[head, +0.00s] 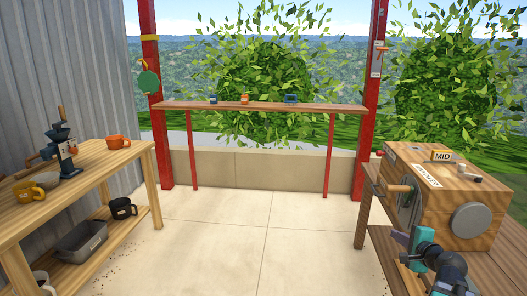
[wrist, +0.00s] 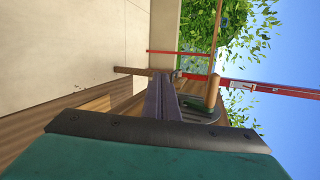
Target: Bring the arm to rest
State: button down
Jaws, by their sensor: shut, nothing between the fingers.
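My gripper (head: 400,238) is at the lower right of the head view, beside the front of a wooden box machine (head: 475,190) with a crank handle (head: 398,188). Its purple fingers, also seen in the wrist view (wrist: 158,82), are together with nothing held. The teal gripper body and part of my arm show behind them. In the wrist view, a wooden handle (wrist: 213,91) stands close beside the fingers, apart from them as far as I can tell.
The machine stands on a wooden table (head: 366,208) at the right. A shelf table (head: 130,156) at the left carries a grinder (head: 62,148), an orange cup (head: 116,142) and a yellow mug (head: 28,191). A high bar shelf (head: 335,108) stands at the back. The tiled floor between is clear.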

jog(key=s+a+f+n+g+y+p, duration=0.2)
jog(key=a+f+n+g+p, duration=0.15)
jog(key=a+f, duration=0.85)
jog(key=s+a+f+n+g+y+p, duration=0.2)
jog(key=s+a+f+g, duration=0.15)
jog(key=a+f, duration=0.9)
jog(key=s+a+f+n+g+p, duration=0.3)
jog(key=s+a+f+n+g, duration=0.25)
jog(key=s+a+f, duration=0.6)
jog(key=s+d+f+n+g+h, duration=0.1)
jog(key=s+d+f+n+g, duration=0.1)
jog(key=s, duration=0.6)
jog(key=s+d+f+n+g+h+p, duration=0.1)
jog(key=s+f+n+g, duration=0.1)
jog(key=s, duration=0.5)
jog(key=s+d+f+n+g+h, duration=0.2)
jog(key=s+n+g, duration=0.1)
jog(key=s, duration=0.5)
jog(key=shift+s+d+f+n, duration=0.25)
jog(key=shift+s+d+n, duration=0.1)
jog(key=shift+n, duration=0.45)
